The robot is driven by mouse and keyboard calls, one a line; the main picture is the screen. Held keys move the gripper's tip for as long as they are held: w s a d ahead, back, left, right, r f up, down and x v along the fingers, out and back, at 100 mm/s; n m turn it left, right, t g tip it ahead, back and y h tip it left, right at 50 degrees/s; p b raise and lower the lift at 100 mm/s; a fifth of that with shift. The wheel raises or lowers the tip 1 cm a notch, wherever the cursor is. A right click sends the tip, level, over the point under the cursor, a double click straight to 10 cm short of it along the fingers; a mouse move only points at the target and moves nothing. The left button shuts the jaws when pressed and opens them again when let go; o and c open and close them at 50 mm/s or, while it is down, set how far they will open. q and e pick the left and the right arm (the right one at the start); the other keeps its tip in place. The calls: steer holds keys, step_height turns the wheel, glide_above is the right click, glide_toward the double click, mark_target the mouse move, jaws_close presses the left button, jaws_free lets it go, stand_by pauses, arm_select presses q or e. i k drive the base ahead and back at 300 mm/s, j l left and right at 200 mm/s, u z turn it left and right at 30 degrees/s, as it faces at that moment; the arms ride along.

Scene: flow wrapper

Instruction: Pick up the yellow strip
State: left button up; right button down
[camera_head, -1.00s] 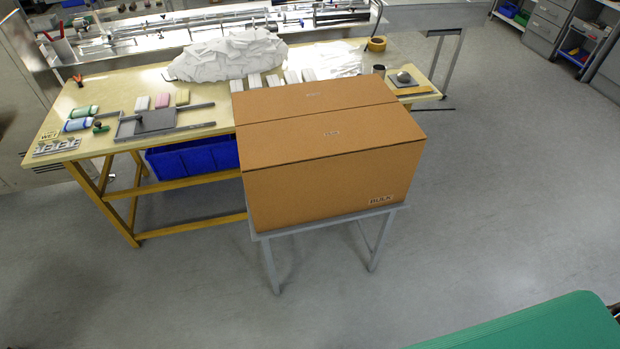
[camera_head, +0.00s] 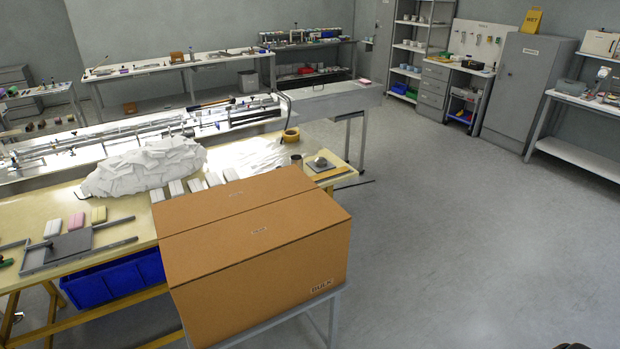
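Several yellow things show, and I cannot tell for sure which is the yellow strip. A flat orange-yellow strip (camera_head: 330,174) lies at the right end of the worktable, in front of a grey pad (camera_head: 321,164) with a round metal piece on it. A yellow tape roll (camera_head: 291,136) sits near the machine's end.
A large cardboard box (camera_head: 260,245) on a grey stand blocks the table's front right. A white crumpled heap (camera_head: 145,167) lies behind it. A blue bin (camera_head: 115,280) is under the table. Grey floor (camera_head: 460,240) is clear to the right, with a cabinet (camera_head: 526,90) and shelves beyond.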

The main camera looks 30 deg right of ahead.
mark_target(340, 169)
steer(key=z, duration=0.95)
steer(key=i+l+z, duration=0.25)
steer(key=z, duration=0.15)
steer(key=i+l+z, duration=0.1)
steer(key=i+z, duration=0.75)
steer(key=i+l+z, duration=0.1)
steer(key=i, duration=0.75)
steer(key=i+l, duration=0.2)
steer(key=i, duration=0.6)
steer(key=z, duration=0.05)
